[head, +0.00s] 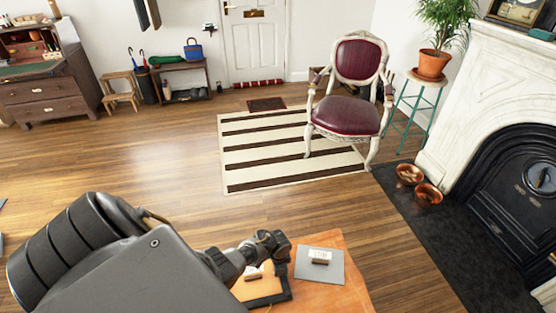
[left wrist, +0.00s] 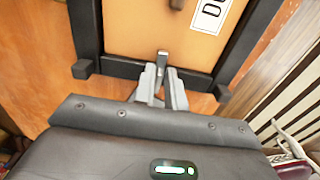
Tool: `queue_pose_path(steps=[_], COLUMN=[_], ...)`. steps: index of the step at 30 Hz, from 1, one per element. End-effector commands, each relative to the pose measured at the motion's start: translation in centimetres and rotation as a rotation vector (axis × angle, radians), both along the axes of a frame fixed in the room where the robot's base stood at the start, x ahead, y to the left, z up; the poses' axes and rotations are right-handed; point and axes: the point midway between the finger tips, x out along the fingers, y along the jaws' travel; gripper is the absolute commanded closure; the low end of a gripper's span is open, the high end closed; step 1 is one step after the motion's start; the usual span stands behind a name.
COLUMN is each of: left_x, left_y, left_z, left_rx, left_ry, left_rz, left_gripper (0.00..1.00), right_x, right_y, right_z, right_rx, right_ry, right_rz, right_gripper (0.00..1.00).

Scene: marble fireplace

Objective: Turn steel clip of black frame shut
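The black frame (left wrist: 120,51) lies face down on an orange-brown tabletop, its tan backing board (left wrist: 130,25) showing; in the head view part of the frame (head: 268,301) is visible, partly covered by my arm. The small steel clip (left wrist: 163,56) sits at the frame's near edge, its upper end by the backing board. My left gripper (left wrist: 161,76) is at the clip, its fingers close together with a narrow gap. The clip's lower end appears between or just beyond the fingertips; contact is unclear. In the head view my left gripper (head: 270,262) is small and partly hidden. My right gripper is not seen.
A grey plate (head: 333,276) with a white label and a brown block lies right of the frame on the orange table (head: 345,300). A dark block (left wrist: 82,68) protrudes at the frame's edge. A red chair (head: 346,115), striped rug (head: 240,150) and fireplace (head: 480,90) stand farther off.

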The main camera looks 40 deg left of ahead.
Motion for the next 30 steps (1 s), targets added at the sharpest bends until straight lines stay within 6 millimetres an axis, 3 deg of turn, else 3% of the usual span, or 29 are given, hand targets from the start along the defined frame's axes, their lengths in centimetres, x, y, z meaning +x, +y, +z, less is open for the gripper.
queue_pose_path(steps=[1,3,14,24,30], left_x=[0.0,0.0,0.0,0.0,0.0], left_y=[0.0,0.0,0.0,0.0,0.0], left_z=[0.0,0.0,0.7,7.0,9.8], left_rx=[0.0,0.0,0.0,-0.001,-0.001], left_ry=[0.0,0.0,0.0,-0.003,-0.002], left_rz=[0.0,0.0,0.001,0.002,0.002], left_gripper=[0.81,0.72,0.72,0.72,0.72], right_x=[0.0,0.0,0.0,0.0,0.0], right_y=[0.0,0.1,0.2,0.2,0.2], right_z=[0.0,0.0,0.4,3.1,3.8], right_rx=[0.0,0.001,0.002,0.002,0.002], right_ry=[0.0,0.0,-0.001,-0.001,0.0], right_rz=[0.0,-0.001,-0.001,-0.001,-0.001], right_gripper=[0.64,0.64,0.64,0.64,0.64])
